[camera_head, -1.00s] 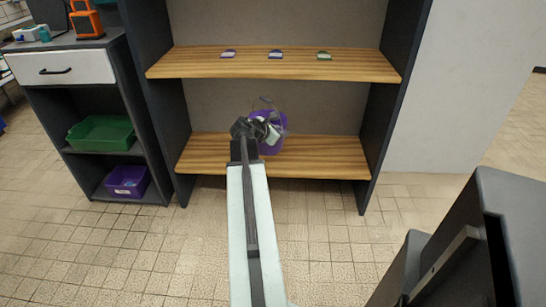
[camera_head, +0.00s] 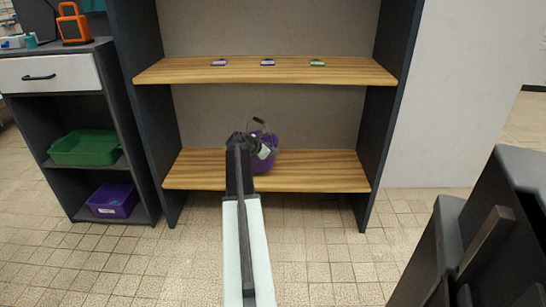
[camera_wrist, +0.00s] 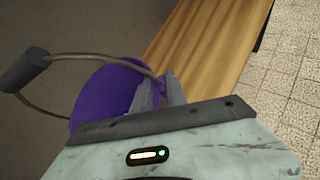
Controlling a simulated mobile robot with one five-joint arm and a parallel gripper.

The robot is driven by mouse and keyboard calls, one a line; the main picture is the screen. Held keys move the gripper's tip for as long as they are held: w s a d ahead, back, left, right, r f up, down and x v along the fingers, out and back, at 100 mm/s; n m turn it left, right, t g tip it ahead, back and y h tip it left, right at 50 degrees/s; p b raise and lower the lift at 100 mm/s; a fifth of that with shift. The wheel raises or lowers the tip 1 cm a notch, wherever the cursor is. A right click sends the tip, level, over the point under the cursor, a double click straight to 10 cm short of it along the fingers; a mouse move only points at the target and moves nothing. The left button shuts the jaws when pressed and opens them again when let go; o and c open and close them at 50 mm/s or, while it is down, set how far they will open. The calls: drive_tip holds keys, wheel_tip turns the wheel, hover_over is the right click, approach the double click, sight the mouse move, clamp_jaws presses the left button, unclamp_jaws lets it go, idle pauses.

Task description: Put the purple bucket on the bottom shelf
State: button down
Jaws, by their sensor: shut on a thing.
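The purple bucket (camera_head: 263,164) has a wire handle with a dark grip, and in the head view it is at the bottom shelf (camera_head: 315,172), left of its middle. In the wrist view the bucket (camera_wrist: 103,92) is tilted in the picture, with its handle out to the left. My gripper (camera_head: 262,150) reaches in from the front, and its fingers (camera_wrist: 160,92) are shut on the bucket at its rim. My arm hides part of the bucket. I cannot tell whether the bucket's base touches the wooden board.
The upper shelf (camera_head: 270,71) holds three small flat items near its back. Dark side panels (camera_head: 386,110) bound the shelf unit. At left, a cabinet holds a green bin (camera_head: 85,148) and a purple bin (camera_head: 113,201). The bottom shelf's right part is bare.

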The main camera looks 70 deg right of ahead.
drive_tip(key=d+f+b, duration=0.1)
drive_tip(key=f+b, duration=0.1)
drive_tip(key=w+d+f+b, duration=0.1)
drive_tip(key=d+f+b, duration=0.1)
drive_tip(key=shift+w+f, duration=0.1)
drive_tip(key=shift+a+r, duration=0.1)
drive_tip(key=shift+r, duration=0.1)
drive_tip(key=c, duration=1.8)
unclamp_jaws()
drive_tip(key=shift+f, duration=0.2)
drive_tip(key=o, duration=0.5)
drive_tip(key=shift+r, duration=0.1)
drive_tip(key=shift+c, duration=0.2)
